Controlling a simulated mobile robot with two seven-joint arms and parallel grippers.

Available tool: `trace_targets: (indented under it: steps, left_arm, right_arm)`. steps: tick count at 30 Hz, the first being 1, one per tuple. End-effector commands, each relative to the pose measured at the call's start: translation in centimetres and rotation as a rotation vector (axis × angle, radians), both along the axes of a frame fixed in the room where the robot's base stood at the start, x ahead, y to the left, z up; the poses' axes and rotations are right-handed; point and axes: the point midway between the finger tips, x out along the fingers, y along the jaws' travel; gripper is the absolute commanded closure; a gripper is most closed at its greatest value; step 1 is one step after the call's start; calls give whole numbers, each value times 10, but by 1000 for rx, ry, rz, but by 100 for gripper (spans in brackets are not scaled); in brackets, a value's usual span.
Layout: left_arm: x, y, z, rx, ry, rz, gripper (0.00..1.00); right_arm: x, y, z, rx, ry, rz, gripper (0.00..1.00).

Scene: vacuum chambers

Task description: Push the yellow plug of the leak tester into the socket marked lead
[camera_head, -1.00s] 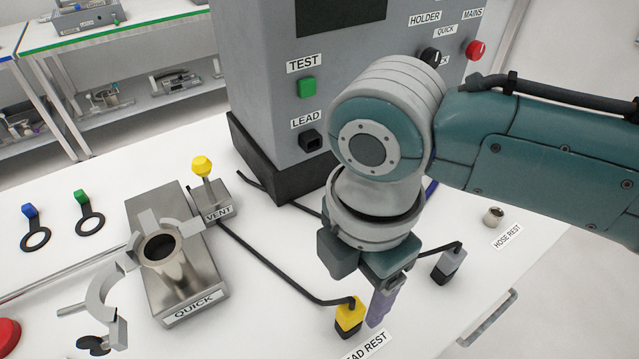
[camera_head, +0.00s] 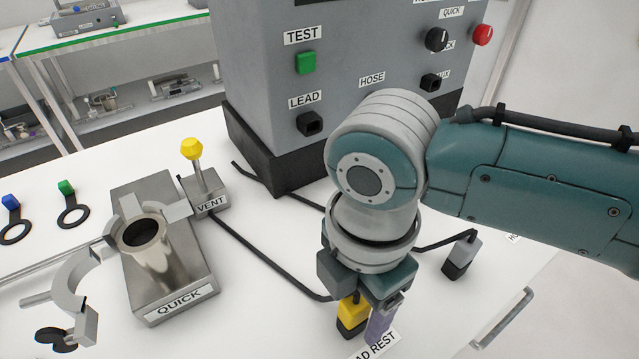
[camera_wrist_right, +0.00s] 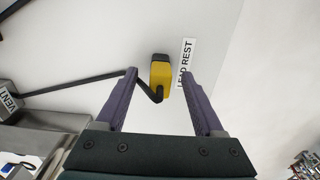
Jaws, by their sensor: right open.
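The yellow plug (camera_head: 352,308) stands on the white table beside the LEAD REST label, its black cable running back to the left. My right gripper (camera_head: 366,318) points down over it, open. In the right wrist view the plug (camera_wrist_right: 160,78) lies between the two purple fingers (camera_wrist_right: 157,84), with gaps at both sides; I see no grip on it. In the head view the gripper hides part of the plug and one finger. The socket marked LEAD (camera_head: 310,124) is an empty black opening on the grey leak tester (camera_head: 270,80), below the green TEST button. My left gripper is out of view.
A grey-black plug (camera_head: 461,256) stands right of my right gripper. The metal QUICK block (camera_head: 165,265) with its open clamp and the VENT valve (camera_head: 205,195) with a yellow knob stand left. A black cable (camera_head: 260,255) crosses the table between.

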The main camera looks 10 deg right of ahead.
Motion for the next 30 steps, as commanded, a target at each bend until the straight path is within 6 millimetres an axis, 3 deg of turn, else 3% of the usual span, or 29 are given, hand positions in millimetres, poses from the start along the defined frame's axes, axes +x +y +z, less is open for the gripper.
trace_targets:
  steps: [30]
  left_arm:
    - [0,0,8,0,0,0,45]
  right_arm:
    - [0,0,1,0,0,0,30]
